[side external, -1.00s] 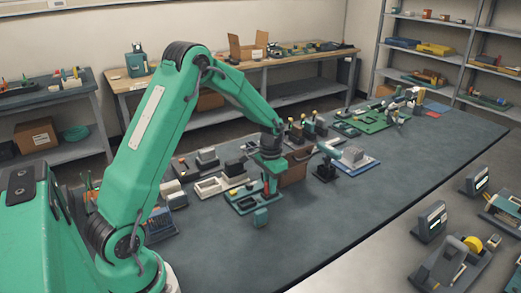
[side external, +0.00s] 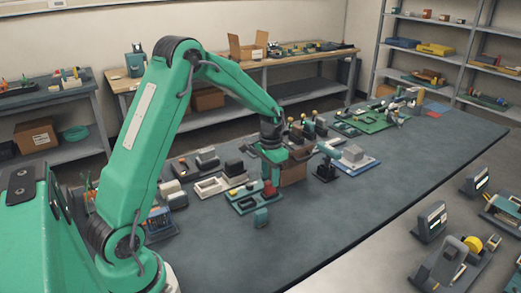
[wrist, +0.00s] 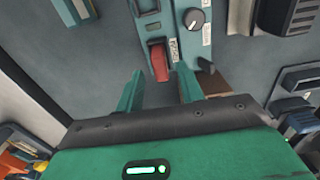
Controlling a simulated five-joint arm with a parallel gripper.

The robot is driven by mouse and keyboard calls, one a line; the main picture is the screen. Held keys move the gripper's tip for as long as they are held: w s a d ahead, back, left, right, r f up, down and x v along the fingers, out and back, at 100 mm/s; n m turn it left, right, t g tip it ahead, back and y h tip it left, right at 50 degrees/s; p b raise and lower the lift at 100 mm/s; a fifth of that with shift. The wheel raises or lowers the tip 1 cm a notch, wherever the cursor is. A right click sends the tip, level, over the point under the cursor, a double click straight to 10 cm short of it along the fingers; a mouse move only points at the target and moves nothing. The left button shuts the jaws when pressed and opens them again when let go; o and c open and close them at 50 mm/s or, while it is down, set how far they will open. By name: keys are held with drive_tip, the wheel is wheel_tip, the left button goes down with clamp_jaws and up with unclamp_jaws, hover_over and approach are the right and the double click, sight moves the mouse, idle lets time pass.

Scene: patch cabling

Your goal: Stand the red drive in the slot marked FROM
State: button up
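The red drive (wrist: 158,62) stands in an opening of a teal panel (wrist: 160,25) in the wrist view, just beyond my fingertips. In the side view a red piece (side external: 270,189), which looks like the drive, stands on a teal board below my gripper (side external: 273,175). The drive's lower end is hidden in the panel.
A dark knob (wrist: 193,18) and a dark peg (wrist: 205,65) are right of the drive. A brown box (side external: 294,174) stands close behind my gripper.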

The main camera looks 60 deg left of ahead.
sight(270, 183)
wheel_tip(270, 183, up, 9)
drive_tip(key=shift+f, duration=0.15)
idle(0.8)
drive_tip(key=s+d+r+t, duration=0.3)
drive_tip(key=s+d+r, duration=0.6)
drive_tip(key=s+r, duration=0.1)
drive_tip(key=s+d+t, duration=0.1)
drive_tip(key=s+d, duration=0.1)
drive_tip(key=s, duration=0.4)
drive_tip(key=s+d+t, duration=0.1)
drive_tip(key=s+d, duration=0.2)
drive_tip(key=s, duration=0.3)
drive_tip(key=shift+s+d+f+t, duration=0.25)
drive_tip(key=shift+s+t, duration=0.05)
